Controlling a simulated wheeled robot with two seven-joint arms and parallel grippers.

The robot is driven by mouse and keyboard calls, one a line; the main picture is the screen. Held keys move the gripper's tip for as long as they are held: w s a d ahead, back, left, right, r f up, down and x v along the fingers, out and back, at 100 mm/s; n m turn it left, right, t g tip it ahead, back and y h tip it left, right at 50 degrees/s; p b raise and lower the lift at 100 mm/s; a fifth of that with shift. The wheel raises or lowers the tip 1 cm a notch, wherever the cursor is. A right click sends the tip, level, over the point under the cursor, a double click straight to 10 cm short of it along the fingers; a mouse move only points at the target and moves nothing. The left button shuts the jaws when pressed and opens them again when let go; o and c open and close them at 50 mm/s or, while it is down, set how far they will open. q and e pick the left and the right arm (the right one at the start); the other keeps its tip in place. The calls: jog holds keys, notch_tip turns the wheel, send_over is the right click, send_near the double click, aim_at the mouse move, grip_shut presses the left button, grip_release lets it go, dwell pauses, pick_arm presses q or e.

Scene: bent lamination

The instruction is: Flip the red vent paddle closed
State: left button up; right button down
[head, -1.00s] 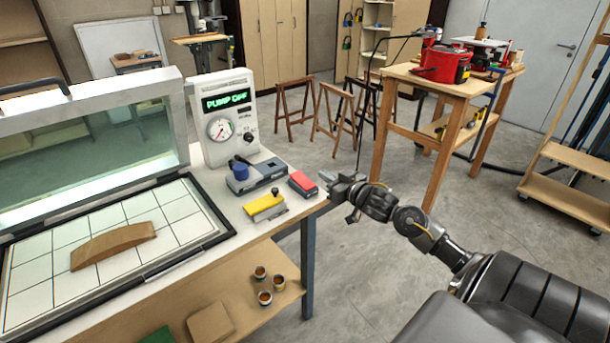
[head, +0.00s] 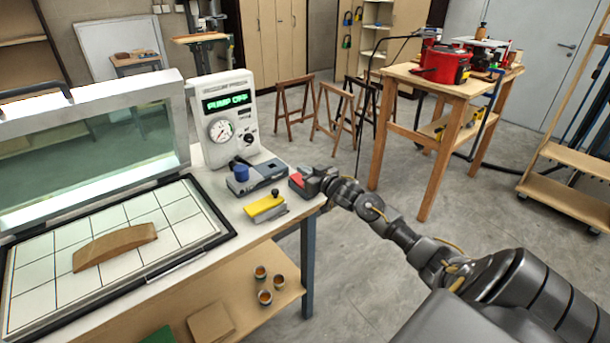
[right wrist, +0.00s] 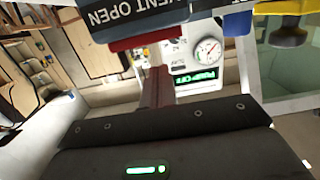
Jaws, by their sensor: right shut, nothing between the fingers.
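The red vent paddle (head: 296,180) sits on its block at the right end of the white bench, and my right gripper partly hides it. In the right wrist view, a red edge (right wrist: 150,38) shows below a dark face lettered "VENT OPEN" (right wrist: 125,14). My right gripper (head: 308,174) is shut and empty, right at the paddle's right side. In the right wrist view its closed fingers (right wrist: 157,82) point toward the red edge. I cannot tell whether they touch it. My left gripper is not in view.
A yellow paddle (head: 264,207) on a grey block and a grey valve with a blue knob (head: 241,172) stand close to the left. Behind them is the pump panel (head: 226,115), reading "PUMP OFF". The open glass-lidded press (head: 90,150) holds a curved wooden piece (head: 115,247).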

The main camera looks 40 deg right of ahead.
jog(key=shift+w+f, duration=0.1)
jog(key=shift+f, duration=1)
jog(key=p, duration=0.1)
jog(key=g+p, duration=0.1)
jog(key=p, duration=0.1)
jog(key=shift+w+d+r, duration=0.1)
jog(key=shift+w+r, duration=0.05)
jog(key=shift+r, duration=0.1)
jog(key=shift+f+b, duration=0.5)
jog(key=shift+f, duration=0.05)
jog(key=shift+r+p, duration=0.35)
jog(key=shift+r, duration=0.05)
jog(key=r+p, duration=0.2)
jog(key=r, duration=0.1)
jog(key=r+p, duration=0.1)
jog(key=p, duration=0.1)
jog(key=shift+w+r, duration=0.2)
jog(key=shift+w, duration=0.05)
jog(key=shift+s+f+b, duration=0.35)
jog(key=shift+s+b, duration=0.2)
jog(key=shift+s, duration=0.35)
jog(key=s+r, duration=0.3)
jog(key=s, duration=0.4)
jog(key=shift+s+r+b, duration=0.2)
jog(key=shift+s+b, duration=0.1)
jog(key=shift+b, duration=0.05)
